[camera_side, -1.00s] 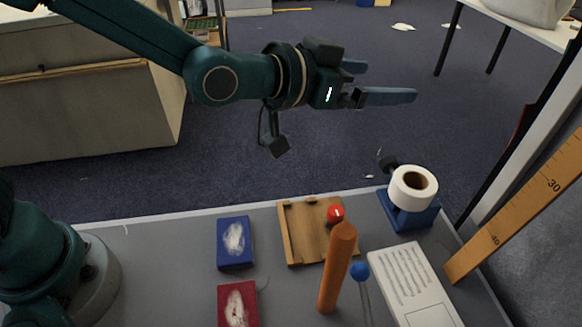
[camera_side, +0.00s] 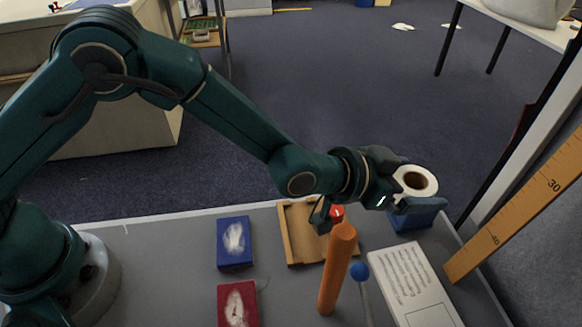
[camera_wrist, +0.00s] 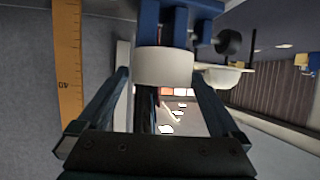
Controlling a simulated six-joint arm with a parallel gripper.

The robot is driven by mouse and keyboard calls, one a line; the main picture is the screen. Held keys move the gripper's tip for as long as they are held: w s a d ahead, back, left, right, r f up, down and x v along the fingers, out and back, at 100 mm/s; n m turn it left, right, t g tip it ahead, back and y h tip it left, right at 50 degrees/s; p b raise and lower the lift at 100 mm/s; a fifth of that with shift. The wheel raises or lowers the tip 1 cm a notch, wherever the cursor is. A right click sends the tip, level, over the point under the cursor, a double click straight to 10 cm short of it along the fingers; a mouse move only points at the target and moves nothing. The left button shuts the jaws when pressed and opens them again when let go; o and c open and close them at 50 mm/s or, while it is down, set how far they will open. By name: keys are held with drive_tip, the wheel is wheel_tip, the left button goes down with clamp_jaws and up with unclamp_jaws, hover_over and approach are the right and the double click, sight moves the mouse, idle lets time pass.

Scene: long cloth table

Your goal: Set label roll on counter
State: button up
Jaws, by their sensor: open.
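The label roll (camera_side: 415,181) is a white ring with a brown core. It sits on a blue stand (camera_side: 408,222) at the far right of the grey counter (camera_side: 165,260). In the wrist view the roll (camera_wrist: 165,66) shows with the blue stand (camera_wrist: 207,8) above it in the picture. My gripper (camera_side: 418,190) is open at the roll, its near finger partly covering the stand. In the wrist view my two fingers (camera_wrist: 160,76) lie on either side of the roll; I cannot tell whether they touch it.
A wooden tray (camera_side: 291,235) with a red-topped item (camera_side: 337,213) lies left of the stand. A white printed box (camera_side: 410,285) and a wooden ruler (camera_side: 515,210) are at right.

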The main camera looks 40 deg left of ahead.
drive_tip(key=shift+w+d+f, duration=0.15)
drive_tip(key=shift+w, duration=0.05)
drive_tip(key=c, duration=1.4)
